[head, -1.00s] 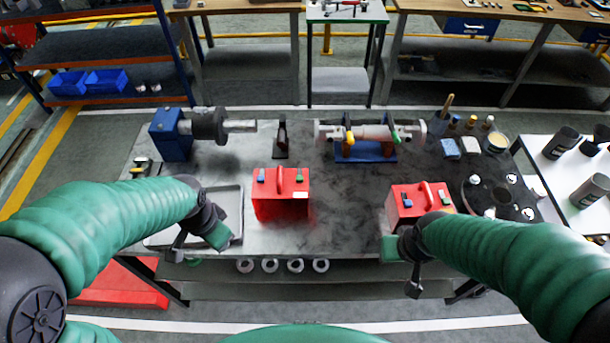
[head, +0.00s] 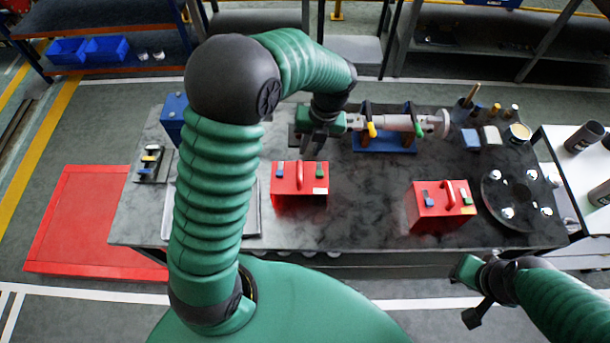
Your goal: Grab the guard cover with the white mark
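The red guard cover (head: 300,183) with a white mark (head: 320,190) at its lower right stands on the dark table, left of the middle. It has a red handle on top and blue and green tabs. A second red guard cover (head: 440,207) stands to the right; I cannot make out clearly whether it has a pale mark. My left gripper (head: 314,147) points down just behind the marked cover, apart from its handle. Its fingers are dark and small, so their opening is unclear. My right gripper (head: 472,296) hangs in front of the table, away from both covers.
A blue stand with a shaft (head: 385,140) is behind, close right of my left gripper. A black round plate (head: 517,198) with bright knobs lies at the right. My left arm hides much of the grey tray (head: 251,215). The table between the covers is clear.

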